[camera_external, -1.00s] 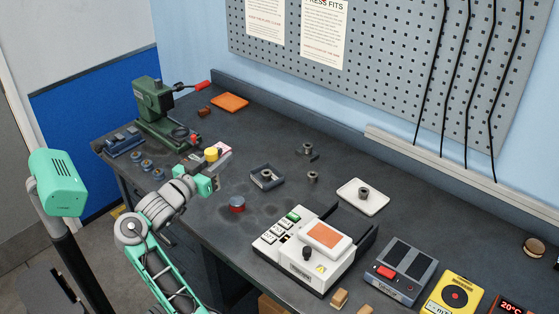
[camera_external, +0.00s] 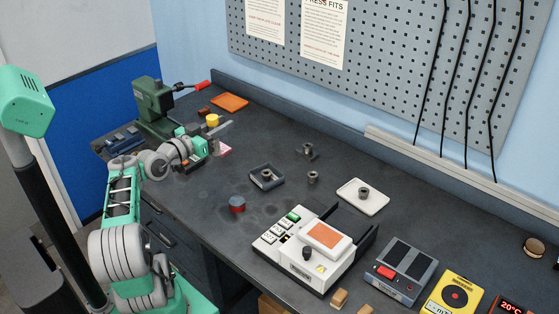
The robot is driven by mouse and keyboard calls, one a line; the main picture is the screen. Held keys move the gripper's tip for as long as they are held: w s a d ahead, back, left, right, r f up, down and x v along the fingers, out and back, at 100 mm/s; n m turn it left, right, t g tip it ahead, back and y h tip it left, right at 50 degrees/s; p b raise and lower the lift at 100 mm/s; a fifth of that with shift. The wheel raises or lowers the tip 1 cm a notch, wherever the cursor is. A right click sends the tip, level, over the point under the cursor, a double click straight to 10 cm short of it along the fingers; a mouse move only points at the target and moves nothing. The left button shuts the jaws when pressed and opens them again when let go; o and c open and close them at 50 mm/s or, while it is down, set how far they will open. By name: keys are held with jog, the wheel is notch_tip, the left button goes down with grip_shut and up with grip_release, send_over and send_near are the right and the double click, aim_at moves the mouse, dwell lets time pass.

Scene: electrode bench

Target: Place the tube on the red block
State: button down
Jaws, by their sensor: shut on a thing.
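My gripper (camera_external: 219,131) is over the back left part of the bench, its fingers pointing right and away. A small yellow round piece (camera_external: 212,120) sits at the fingers. It appears to be the held tube, but is too small to make out fully. A small brownish-red block (camera_external: 204,110) lies just beyond the gripper, beside the orange mat, and seems to be the red block. The tube is apart from it in the picture; its height above the bench is unclear.
The green press (camera_external: 155,105) with its red-tipped lever stands left of my gripper. An orange mat (camera_external: 230,102) lies behind. A pink-and-white item (camera_external: 224,150) lies near the gripper. The bench's middle holds a grey square fixture (camera_external: 266,177) and a red-and-blue round piece (camera_external: 237,204).

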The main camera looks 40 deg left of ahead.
jog(key=d+f+p, duration=0.3)
jog(key=f, duration=0.5)
jog(key=d+f+p, duration=0.3)
jog(key=f, duration=0.4)
jog(key=shift+w+f+n+y+p, duration=0.3)
jog(key=shift+w+f+y+p, duration=0.05)
jog(key=shift+w+y, duration=0.05)
jog(key=shift+f, duration=0.2)
jog(key=c, duration=1.2)
grip_release()
jog(key=shift+r, duration=0.15)
